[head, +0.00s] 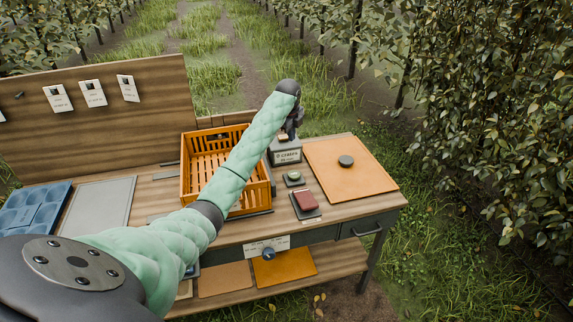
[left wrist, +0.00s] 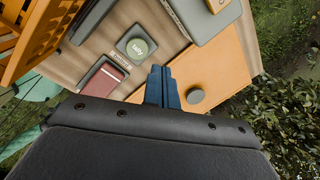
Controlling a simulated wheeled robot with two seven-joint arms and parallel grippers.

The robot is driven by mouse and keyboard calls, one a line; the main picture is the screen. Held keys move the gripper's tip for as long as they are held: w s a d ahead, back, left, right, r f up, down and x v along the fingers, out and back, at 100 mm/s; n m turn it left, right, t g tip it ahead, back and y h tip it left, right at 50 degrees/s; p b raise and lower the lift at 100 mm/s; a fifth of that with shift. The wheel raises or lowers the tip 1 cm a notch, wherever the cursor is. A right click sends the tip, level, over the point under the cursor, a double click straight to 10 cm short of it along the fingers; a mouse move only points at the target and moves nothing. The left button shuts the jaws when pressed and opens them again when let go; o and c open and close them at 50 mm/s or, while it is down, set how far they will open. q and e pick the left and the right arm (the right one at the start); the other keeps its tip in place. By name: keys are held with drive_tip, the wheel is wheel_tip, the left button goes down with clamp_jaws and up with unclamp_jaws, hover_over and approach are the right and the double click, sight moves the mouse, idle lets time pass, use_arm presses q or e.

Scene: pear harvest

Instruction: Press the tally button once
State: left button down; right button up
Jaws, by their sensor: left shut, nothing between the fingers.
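The tally button is a round pale green cap on a small dark square base. My left arm reaches over the bench from the left. My left gripper, with blue fingers pressed together and empty, shows in the left wrist view (left wrist: 158,72), pointing at the bench beside the button. The fingertips appear apart from the button; their height is hard to judge. In the head view the gripper is mostly hidden behind my arm.
A red pad (head: 306,201) on a dark base sits close to the button. The counter box (head: 286,156) stands behind it. An orange crate (head: 186,180) is to the left. An orange board (head: 372,180) with a dark round puck (head: 346,161) lies to the right.

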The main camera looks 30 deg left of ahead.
use_arm(q)
drive_tip(key=shift+s+d+f+m+g, duration=0.1)
drive_tip(key=shift+s+m+g, duration=0.35)
drive_tip(key=shift+m, duration=0.8)
drive_tip(key=shift+s+d+m+g, duration=0.1)
drive_tip(key=shift+s+m+g, duration=0.1)
drive_tip(key=shift+s+m, duration=0.75)
drive_tip(key=shift+s+d+f+m+g, duration=0.1)
drive_tip(key=shift+s+m+g, duration=0.2)
drive_tip(key=shift+m, duration=1.2)
drive_tip(key=shift+r, duration=0.1)
